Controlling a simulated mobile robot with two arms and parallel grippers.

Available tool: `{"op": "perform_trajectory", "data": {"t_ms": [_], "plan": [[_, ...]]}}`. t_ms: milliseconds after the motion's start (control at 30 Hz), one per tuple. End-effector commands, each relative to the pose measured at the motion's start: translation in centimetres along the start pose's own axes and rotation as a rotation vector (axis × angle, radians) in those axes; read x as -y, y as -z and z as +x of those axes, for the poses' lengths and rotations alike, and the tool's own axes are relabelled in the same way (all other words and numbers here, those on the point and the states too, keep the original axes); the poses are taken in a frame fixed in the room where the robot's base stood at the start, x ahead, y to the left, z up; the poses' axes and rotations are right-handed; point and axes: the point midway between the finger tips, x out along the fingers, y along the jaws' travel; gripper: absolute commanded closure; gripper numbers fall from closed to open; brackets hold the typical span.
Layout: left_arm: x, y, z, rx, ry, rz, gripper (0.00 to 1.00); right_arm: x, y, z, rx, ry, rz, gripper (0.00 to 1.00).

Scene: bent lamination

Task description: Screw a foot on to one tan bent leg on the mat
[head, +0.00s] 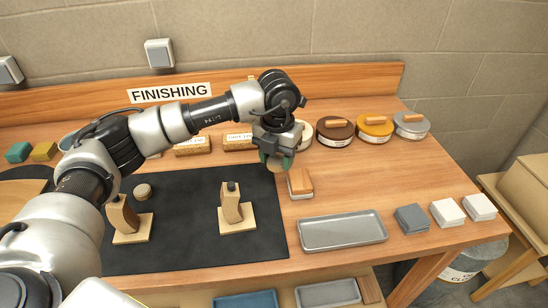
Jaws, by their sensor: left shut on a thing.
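Two tan bent legs stand upright in square wooden bases on the dark mat (180,245). The left leg (122,215) is partly hidden by my left arm. The right leg (231,206) has a dark tip at its top. A small round foot (142,190) lies on the mat near the left leg. My left gripper (276,159) is above the table, beyond the mat's far right corner. Its greenish fingers are shut on a small pale round thing that looks like a foot (277,168), mostly hidden by the fingers. My right gripper is not in view.
Several round tins (373,129) stand along the back right. A wooden-handled block (300,183) lies just right of the mat. A grey tray (342,231) and several small blocks (448,212) are at the front right. Cork-coloured blocks (193,147) stand behind the mat.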

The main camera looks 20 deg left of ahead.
Motion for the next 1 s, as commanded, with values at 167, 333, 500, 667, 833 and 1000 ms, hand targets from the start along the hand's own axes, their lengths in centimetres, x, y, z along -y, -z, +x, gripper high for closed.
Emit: {"op": "perform_trajectory", "data": {"t_ms": [167,333,500,667,833,1000], "plan": [[0.0,0.1,0.0,0.0,0.0,0.014,0.75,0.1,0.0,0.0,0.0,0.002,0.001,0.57],[0.1,0.8,0.1,0.001,-0.001,0.214,0.75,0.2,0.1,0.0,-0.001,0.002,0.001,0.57],[0.6,2.4,0.2,0.004,-0.003,0.671,0.75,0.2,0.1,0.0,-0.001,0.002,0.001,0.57],[1.0,4.2,0.4,0.004,-0.005,1.16,0.75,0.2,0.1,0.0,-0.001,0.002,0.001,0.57],[1.4,6.2,0.5,0.003,-0.006,1.68,0.75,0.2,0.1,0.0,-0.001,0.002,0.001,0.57],[1.7,8.2,0.7,0.001,-0.007,2.195,0.75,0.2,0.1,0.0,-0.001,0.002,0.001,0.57]]}}
